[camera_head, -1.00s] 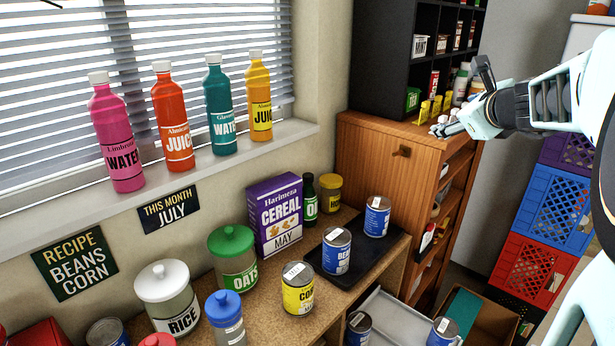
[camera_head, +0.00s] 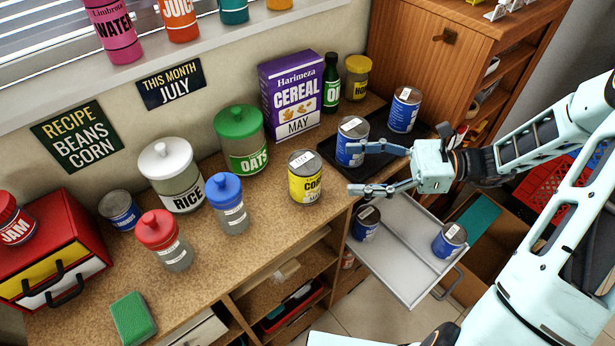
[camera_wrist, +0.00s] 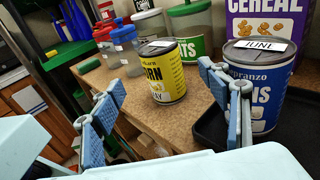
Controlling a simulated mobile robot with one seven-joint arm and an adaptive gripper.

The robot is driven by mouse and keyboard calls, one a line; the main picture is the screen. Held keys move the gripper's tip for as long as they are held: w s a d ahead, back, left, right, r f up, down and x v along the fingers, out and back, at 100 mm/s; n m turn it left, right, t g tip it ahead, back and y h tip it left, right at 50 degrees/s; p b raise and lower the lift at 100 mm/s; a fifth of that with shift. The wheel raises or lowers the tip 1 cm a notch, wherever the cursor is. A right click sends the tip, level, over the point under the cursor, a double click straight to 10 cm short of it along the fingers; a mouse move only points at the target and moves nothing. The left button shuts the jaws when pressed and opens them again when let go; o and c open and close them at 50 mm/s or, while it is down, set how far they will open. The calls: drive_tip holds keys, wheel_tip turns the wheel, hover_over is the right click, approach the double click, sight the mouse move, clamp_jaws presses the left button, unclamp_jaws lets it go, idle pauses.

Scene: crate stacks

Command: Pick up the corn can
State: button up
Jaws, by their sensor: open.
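Two blue cans stand on a black tray (camera_head: 375,159), the second can (camera_head: 404,110) farther back. Behind the corn can are the oats jar (camera_head: 241,140) and cereal box (camera_head: 292,97). A blue-lidded jar (camera_head: 229,205) stands left. An open drawer (camera_head: 408,240) lies below.

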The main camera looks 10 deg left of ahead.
sight(304, 165)
drive_tip(key=shift+w+y, duration=0.15)
drive_tip(key=shift+y, duration=0.35)
drive_tip(key=shift+a+r, duration=0.15)
drive_tip(key=shift+a, duration=0.1)
drive_tip(key=a, duration=0.5)
drive_tip(key=shift+s, duration=0.35)
drive_tip(key=a, duration=0.2)
drive_tip(key=s+a, duration=0.1)
drive_tip(key=a, duration=0.2)
drive_tip(key=shift+a, duration=0.1)
drive_tip(key=c, duration=1.7)
drive_tip(key=shift+o, duration=0.2)
